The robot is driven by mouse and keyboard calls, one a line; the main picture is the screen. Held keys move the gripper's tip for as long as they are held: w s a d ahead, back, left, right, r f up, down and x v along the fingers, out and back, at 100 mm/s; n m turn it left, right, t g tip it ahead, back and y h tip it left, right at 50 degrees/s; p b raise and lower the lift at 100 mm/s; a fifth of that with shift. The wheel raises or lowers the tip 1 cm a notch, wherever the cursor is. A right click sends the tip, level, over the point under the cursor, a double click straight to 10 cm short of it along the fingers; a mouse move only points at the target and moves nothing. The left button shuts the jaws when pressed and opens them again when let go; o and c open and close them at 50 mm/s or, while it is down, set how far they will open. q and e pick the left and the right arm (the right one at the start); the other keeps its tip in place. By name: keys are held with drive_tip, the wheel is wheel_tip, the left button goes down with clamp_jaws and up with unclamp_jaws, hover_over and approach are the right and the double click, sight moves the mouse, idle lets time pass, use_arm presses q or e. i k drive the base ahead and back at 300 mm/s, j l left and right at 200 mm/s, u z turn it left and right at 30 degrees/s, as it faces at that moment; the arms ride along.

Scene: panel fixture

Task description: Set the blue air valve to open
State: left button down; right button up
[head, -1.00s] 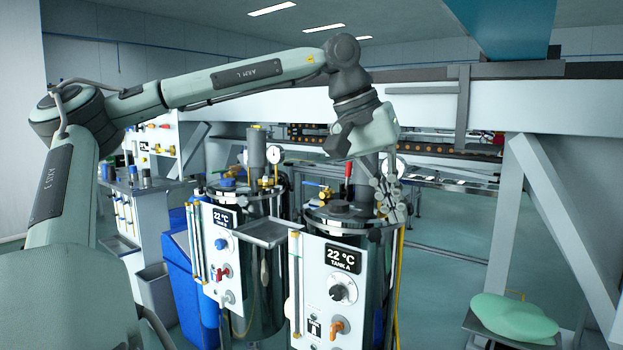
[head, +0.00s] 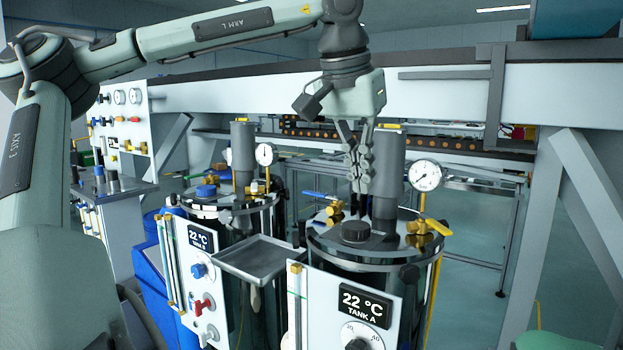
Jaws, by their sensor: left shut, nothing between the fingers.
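A blue lever handle (head: 318,195) sits on a brass valve (head: 335,211) at the back left of the Tank A lid (head: 375,243). The lever points out to the left, roughly level. My left gripper (head: 360,188) points down over the lid, just right of the brass valve and in front of the grey cylinder (head: 388,178). Its fingers are shut and empty. It looks apart from the blue lever, though the depth gap is hard to judge. My right gripper is not in view.
A pressure gauge (head: 425,176) and a yellow lever (head: 437,227) stand on the lid's right side. A black cap (head: 355,231) is at its front. A metal tray (head: 258,258) lies between the tanks. The second tank (head: 215,207) stands left, with a blue cap (head: 206,190).

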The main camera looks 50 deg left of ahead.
sight(322, 196)
drive_tip(key=i+j, duration=0.1)
drive_tip(key=j, duration=0.25)
drive_tip(key=i+j, duration=0.15)
drive_tip(key=j, duration=0.2)
drive_tip(key=i+j, duration=0.1)
drive_tip(key=j, duration=0.25)
drive_tip(key=i+j, duration=0.1)
drive_tip(key=j, duration=0.25)
